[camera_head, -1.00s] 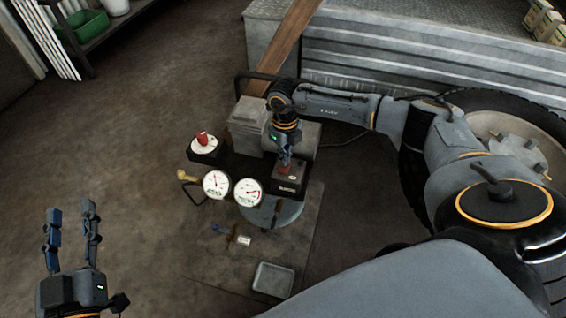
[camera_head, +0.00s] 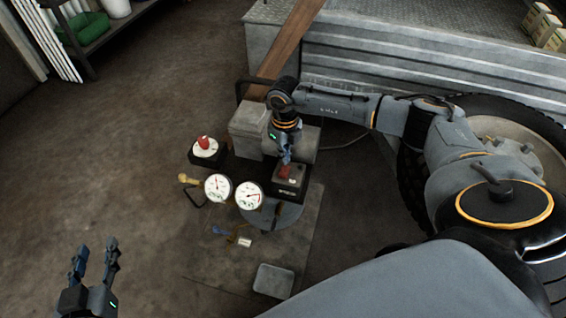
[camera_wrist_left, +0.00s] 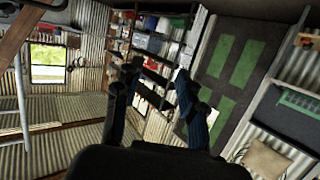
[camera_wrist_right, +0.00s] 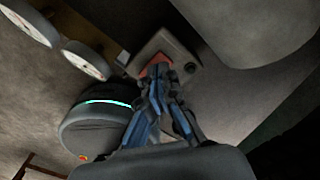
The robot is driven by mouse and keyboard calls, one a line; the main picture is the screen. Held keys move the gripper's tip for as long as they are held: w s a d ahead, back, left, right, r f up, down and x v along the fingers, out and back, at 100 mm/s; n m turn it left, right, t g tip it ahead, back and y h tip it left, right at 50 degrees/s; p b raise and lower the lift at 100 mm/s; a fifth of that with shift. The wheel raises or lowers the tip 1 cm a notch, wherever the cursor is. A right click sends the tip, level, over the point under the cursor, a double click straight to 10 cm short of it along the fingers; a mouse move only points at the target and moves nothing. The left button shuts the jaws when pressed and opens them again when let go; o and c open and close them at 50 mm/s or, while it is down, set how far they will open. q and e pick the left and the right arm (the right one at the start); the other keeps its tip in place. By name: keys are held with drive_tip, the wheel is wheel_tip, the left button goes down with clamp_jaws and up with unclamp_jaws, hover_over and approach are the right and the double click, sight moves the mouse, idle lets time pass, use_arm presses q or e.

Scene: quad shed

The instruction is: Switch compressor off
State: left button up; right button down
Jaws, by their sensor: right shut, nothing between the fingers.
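The compressor's dark switch box (camera_head: 290,187) carries a red switch (camera_head: 284,173) on its pale top. Two round white gauges, the left one (camera_head: 218,187) and the right one (camera_head: 249,195), stand beside it. My right gripper (camera_head: 286,159) is shut and empty, pointing down at the red switch. In the right wrist view its fingertips (camera_wrist_right: 158,76) overlap the red switch (camera_wrist_right: 152,66) and partly hide it. I cannot tell whether they touch, or which position the switch is in. My left gripper (camera_head: 96,250) is open and empty at the lower left, far from the compressor.
A second red knob (camera_head: 204,142) sits on a black box left of the switch box. A grey tray (camera_head: 274,280) lies in front. A corrugated metal trailer side (camera_head: 400,70) and a large tyre (camera_head: 520,110) bound the right. The floor at left is clear.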

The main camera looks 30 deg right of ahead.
sight(284, 168)
drive_tip(key=shift+r+p, duration=0.45)
drive_tip(key=shift+r, duration=0.15)
drive_tip(key=shift+r+p, duration=0.45)
drive_tip(key=shift+r, duration=0.15)
drive_tip(key=shift+r+p, duration=0.5)
drive_tip(key=shift+r, duration=0.05)
use_arm(q)
drive_tip(key=s+a+f+g+y, duration=0.2)
drive_tip(key=s+a+f+g, duration=0.3)
drive_tip(key=s+f+g, duration=0.4)
drive_tip(key=shift+s+f+n+g+p, duration=0.35)
drive_tip(key=shift+s+f, duration=0.4)
drive_tip(key=shift+s, duration=1.4)
use_arm(e)
drive_tip(key=shift+r, duration=0.45)
